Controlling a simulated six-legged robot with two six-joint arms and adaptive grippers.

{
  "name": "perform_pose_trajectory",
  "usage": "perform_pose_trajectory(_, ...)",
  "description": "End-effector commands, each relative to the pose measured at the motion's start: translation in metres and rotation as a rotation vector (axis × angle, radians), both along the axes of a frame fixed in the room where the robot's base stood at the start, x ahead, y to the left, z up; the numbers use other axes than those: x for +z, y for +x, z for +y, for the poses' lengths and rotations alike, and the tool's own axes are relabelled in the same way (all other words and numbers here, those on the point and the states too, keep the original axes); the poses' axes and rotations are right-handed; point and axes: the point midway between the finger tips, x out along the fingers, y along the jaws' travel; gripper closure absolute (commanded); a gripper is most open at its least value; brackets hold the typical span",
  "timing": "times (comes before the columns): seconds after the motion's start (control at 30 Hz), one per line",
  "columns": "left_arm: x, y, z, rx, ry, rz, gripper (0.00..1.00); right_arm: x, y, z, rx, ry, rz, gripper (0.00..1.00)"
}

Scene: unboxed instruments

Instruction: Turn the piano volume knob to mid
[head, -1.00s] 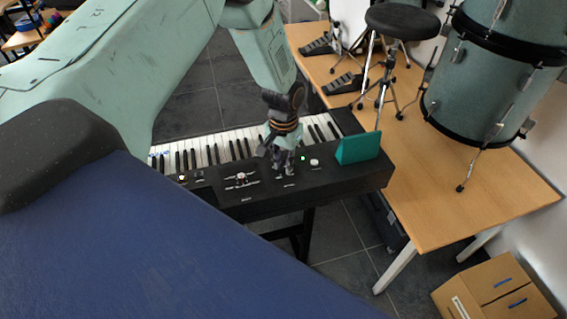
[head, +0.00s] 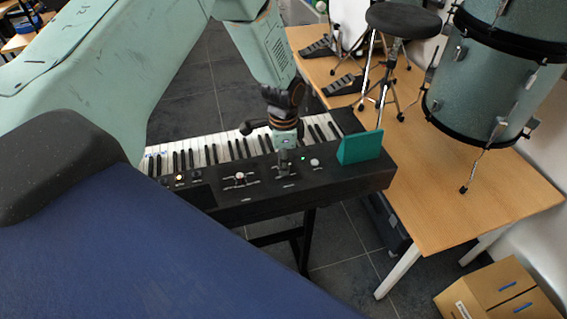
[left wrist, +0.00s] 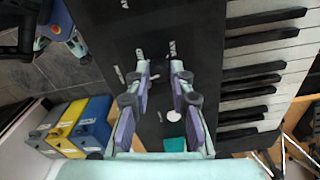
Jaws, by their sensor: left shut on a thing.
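The black piano keyboard (head: 345,185) stands on a dark stand, with a control panel along its edge nearest me. My left gripper (head: 284,170) points down onto this panel, between a white-topped control (head: 240,176) and a white round knob (head: 315,163). In the left wrist view my left gripper (left wrist: 159,68) has its two purple-grey fingers on either side of a small panel control, which I take as the volume knob. The fingers hide most of it, and its pointer cannot be read. The white knob (left wrist: 174,116) lies apart, nearer the palm. My right gripper is not in view.
A teal block (head: 360,147) stands at the keyboard's right end. A wooden table (head: 440,205) with drums (head: 490,90) and a black stool (head: 402,20) is to the right. A cardboard box (head: 490,292) sits on the floor at lower right.

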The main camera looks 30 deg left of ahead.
Motion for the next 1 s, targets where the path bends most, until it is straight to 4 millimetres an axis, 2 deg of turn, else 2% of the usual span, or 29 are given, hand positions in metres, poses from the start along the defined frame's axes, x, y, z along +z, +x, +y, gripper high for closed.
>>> perform_pose_trajectory(0.6,-0.003,-0.002,0.0,-0.581,-0.002,0.006,1.0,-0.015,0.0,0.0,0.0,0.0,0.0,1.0)
perform_pose_trajectory(1.0,-0.002,-0.002,0.0,-0.868,-0.003,0.006,1.0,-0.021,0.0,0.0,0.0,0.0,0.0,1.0)
